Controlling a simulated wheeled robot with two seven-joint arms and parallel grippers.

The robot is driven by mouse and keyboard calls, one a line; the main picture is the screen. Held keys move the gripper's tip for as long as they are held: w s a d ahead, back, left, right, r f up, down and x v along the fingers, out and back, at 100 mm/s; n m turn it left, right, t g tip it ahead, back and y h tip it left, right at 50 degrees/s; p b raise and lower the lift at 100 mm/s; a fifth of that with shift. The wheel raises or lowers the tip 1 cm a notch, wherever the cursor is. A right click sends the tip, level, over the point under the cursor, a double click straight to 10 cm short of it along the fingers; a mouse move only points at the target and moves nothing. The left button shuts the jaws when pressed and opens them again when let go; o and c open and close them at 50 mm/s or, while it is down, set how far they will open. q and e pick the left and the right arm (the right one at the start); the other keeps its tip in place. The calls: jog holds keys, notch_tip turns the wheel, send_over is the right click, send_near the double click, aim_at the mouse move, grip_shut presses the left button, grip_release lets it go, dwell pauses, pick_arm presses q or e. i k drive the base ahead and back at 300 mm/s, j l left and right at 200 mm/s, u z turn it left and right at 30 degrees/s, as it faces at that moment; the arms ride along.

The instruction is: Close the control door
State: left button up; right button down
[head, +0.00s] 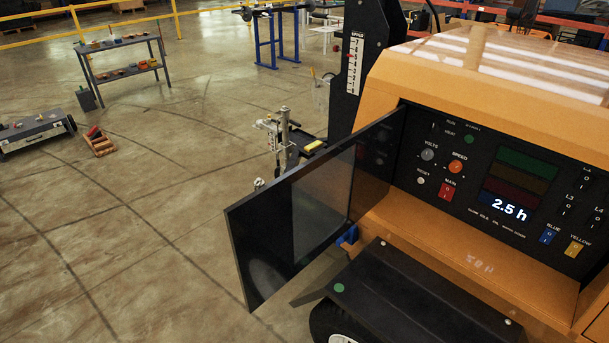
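The control door (290,220) is a dark, glossy panel on the orange light tower (480,60). It stands open, swung out to the left from its hinge side beside the control panel. The control panel (470,172) is uncovered, with knobs, switches and a display (510,210) reading 2.5 h. A small blue part (348,236) shows at the door's lower edge near the body. Neither of my grippers is in view.
A black fender (410,295) over a wheel (340,338) juts out below the panel. A dark mast (358,70) stands behind the door. A shelf rack (122,62), a low cart (35,130) and a yellow railing (75,22) are farther off. The floor left of the door is clear.

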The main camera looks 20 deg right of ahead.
aim_at(277, 230)
jog(key=i+j+z, duration=0.1)
jog(key=z, duration=1.25)
jog(key=i+j+z, duration=0.15)
jog(key=j+z, duration=0.25)
jog(key=j, duration=0.3)
jog(key=i+j+z, duration=0.1)
jog(key=j+z, duration=0.3)
jog(key=j, duration=0.3)
jog(key=j+z, duration=0.4)
jog(key=j, duration=0.35)
jog(key=k, duration=0.05)
